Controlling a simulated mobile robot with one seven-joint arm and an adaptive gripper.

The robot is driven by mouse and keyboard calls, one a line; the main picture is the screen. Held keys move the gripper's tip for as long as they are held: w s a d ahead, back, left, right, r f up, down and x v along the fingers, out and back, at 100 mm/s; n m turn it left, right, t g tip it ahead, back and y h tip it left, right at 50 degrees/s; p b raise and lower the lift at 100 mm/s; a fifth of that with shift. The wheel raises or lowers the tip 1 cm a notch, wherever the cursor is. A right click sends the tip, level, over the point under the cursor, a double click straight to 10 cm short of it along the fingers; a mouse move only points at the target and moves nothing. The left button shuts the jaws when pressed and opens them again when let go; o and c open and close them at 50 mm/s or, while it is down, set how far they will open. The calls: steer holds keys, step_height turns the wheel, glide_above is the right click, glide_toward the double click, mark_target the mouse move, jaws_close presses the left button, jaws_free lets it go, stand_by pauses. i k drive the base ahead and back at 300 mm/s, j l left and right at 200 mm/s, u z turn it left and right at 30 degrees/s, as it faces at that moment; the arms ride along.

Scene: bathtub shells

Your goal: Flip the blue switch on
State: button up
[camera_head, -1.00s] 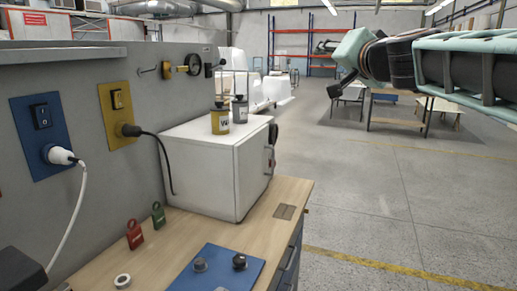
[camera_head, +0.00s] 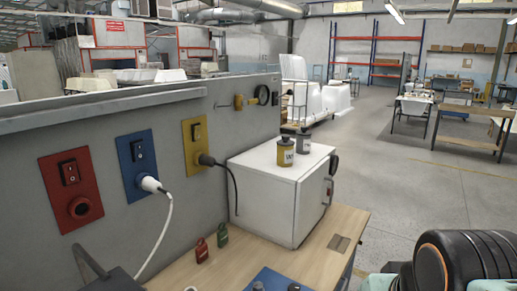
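The blue switch plate (camera_head: 130,177) is on the grey wall panel, between a red plate and a yellow plate. Its dark rocker switch (camera_head: 137,151) sits in the upper part; its on or off position is too small to tell. A white plug (camera_head: 150,184) with a white cable is in the socket below the switch. Part of my arm, dark ribbed and pale green, shows at the bottom right corner. My gripper's fingers are out of view.
A red switch plate (camera_head: 71,190) is left of the blue one, and a yellow plate (camera_head: 195,145) with a black plug is right. A white cabinet (camera_head: 265,190) bearing two cans stands on the wooden bench (camera_head: 250,262). Red and green padlocks (camera_head: 202,250) lie near the wall. Open floor lies right.

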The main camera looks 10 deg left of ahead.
mark_target(138, 148)
steer(key=u, duration=1.4)
